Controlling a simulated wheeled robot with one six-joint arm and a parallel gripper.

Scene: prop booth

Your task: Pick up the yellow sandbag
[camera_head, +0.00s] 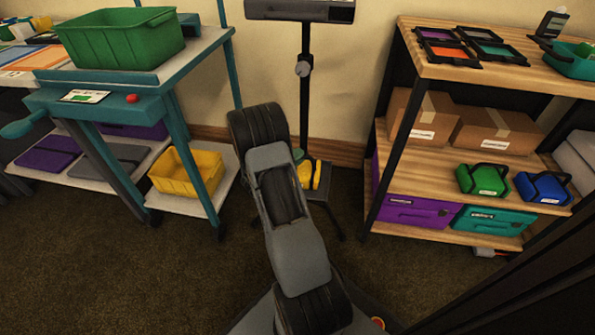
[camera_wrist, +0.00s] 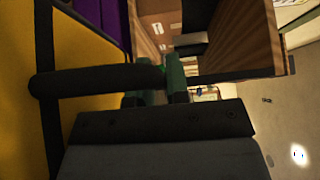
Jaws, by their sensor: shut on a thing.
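The yellow sandbag (camera_head: 305,174) is at the foot of the black stand in the head view, partly hidden behind my arm. In the wrist view the yellow sandbag (camera_wrist: 22,120) fills the left side, with a black strap and a black bar handle. My gripper (camera_wrist: 155,82) is shut on the black handle, which lies between its green fingertips. In the head view my gripper is mostly hidden by my arm. I cannot tell whether the sandbag touches the floor.
The black stand (camera_head: 305,100) rises right behind the sandbag. A wooden shelf (camera_head: 470,178) on the right holds a green sandbag (camera_head: 484,179), a blue sandbag (camera_head: 542,188) and boxes. A teal cart (camera_head: 190,150) with a yellow bin (camera_head: 187,172) stands left. Carpet is clear at the lower left.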

